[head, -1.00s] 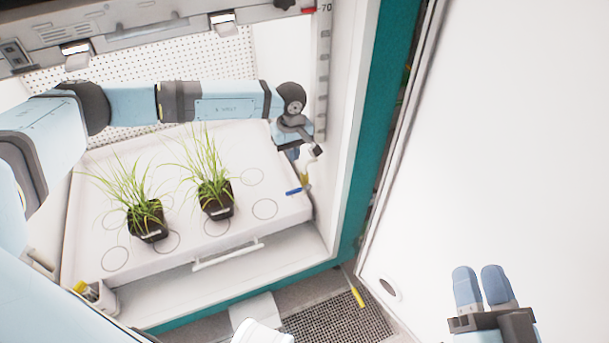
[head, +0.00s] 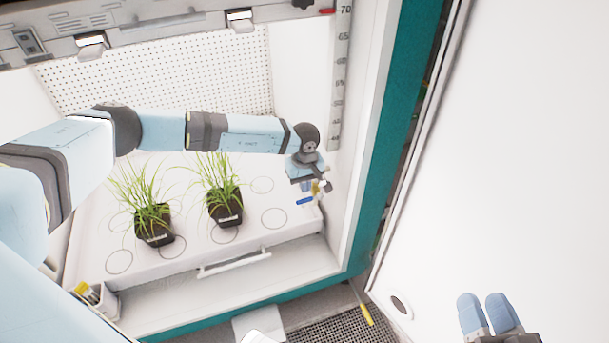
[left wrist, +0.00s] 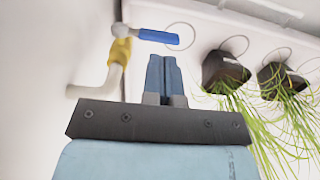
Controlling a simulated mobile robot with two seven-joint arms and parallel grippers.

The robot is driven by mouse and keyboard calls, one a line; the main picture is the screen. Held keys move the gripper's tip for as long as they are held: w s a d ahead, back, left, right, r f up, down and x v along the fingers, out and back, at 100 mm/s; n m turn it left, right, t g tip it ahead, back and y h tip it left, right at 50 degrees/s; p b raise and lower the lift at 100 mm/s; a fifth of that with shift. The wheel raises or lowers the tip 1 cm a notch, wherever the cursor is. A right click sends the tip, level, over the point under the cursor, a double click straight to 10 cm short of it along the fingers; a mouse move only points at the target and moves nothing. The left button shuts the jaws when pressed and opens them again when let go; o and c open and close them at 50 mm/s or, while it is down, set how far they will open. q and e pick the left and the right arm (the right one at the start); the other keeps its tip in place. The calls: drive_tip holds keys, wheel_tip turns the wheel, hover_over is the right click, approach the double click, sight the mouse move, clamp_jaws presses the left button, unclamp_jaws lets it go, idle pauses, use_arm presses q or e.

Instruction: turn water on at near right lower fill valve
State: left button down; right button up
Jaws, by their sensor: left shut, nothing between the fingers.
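The fill valve has a blue lever (head: 304,201) and a yellow-banded pipe, at the right edge of the white tray (head: 190,262) inside the chamber. In the left wrist view, the blue lever (left wrist: 158,38) sticks out to the right from a grey valve body (left wrist: 122,31) above the yellow band (left wrist: 120,51). My left gripper (head: 306,186) is shut and empty, its fingertips (left wrist: 163,62) close beside the lever; I cannot tell whether they touch. My right gripper (head: 484,298) looks shut and empty, far from the valve at the lower right.
Two potted grasses (head: 154,226) (head: 225,208) stand on the tray, left of the valve. The chamber's right wall carries a height scale (head: 340,80). A white door panel (head: 510,150) fills the right. A small white holder (head: 103,300) stands at the front left.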

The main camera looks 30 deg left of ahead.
sight(305, 199)
use_arm(q)
wheel_tip(305, 199, down, 4)
drive_tip(key=shift+f+b, duration=0.1)
drive_tip(key=shift+b, duration=0.6)
use_arm(e)
wheel_tip(305, 199, down, 3)
drive_tip(key=shift+a+r+g, duration=0.1)
drive_tip(key=shift+r+g, duration=0.05)
drive_tip(key=shift+g, duration=0.45)
